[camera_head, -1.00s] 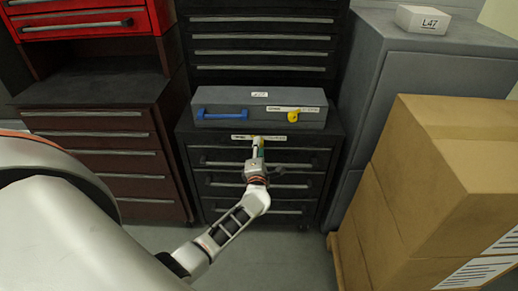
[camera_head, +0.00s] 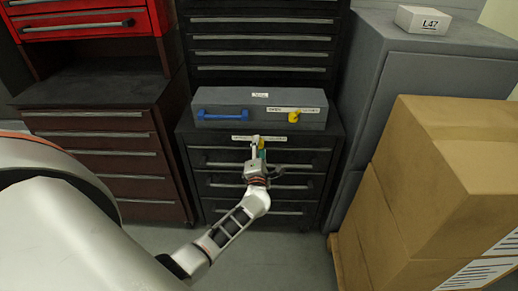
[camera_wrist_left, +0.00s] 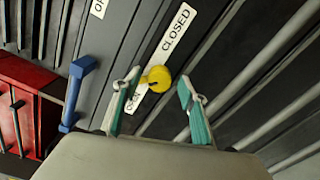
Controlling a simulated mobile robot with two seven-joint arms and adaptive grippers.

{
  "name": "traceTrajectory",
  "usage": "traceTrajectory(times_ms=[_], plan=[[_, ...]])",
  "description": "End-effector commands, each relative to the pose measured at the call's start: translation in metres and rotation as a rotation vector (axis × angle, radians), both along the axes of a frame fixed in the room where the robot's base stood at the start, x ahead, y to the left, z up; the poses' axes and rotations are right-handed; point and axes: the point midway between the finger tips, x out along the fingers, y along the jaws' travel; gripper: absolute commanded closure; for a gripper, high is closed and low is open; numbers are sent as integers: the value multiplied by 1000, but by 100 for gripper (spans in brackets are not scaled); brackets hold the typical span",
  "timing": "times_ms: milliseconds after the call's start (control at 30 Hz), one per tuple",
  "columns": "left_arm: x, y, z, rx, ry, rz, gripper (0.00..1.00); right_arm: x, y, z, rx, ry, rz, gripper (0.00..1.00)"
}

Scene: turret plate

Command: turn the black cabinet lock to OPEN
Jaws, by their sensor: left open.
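The black cabinet (camera_head: 325,150) has a white label (camera_head: 277,138) at the top of its front; the gripper covers part of it. Its lock, a yellow knob (camera_wrist_left: 158,78), shows in the left wrist view on a label (camera_wrist_left: 176,32) reading CLOSED at one end and OPEN, partly covered, at the other. A small tab on the knob points to the left. My left gripper (camera_head: 258,145) is in front of this label. In the wrist view its two teal-padded fingers stand apart on either side of the knob, with visible gaps. My right gripper is not in view.
A grey box (camera_head: 225,97) on the cabinet has a blue handle (camera_head: 222,116) and another yellow knob (camera_head: 295,117). A brown cabinet (camera_head: 60,95) stands at left; cardboard boxes (camera_head: 420,190) and a grey cabinet (camera_head: 400,70) stand at right.

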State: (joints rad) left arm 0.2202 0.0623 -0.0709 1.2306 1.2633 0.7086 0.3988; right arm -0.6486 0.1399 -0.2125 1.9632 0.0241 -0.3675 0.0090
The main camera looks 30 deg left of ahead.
Motion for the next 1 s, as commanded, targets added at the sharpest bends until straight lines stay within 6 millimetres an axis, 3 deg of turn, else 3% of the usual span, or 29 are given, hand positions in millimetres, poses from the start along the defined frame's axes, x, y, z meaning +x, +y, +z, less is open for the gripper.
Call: traceTrajectory(times_ms=[233,700,1000], plan=[[-12,-8,-1,-2,-1,-1,57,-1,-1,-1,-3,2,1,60],[-87,-53,1,-2,1,0,57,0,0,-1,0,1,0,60],[-103,-63,2,0,0,0,57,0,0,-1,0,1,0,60]])
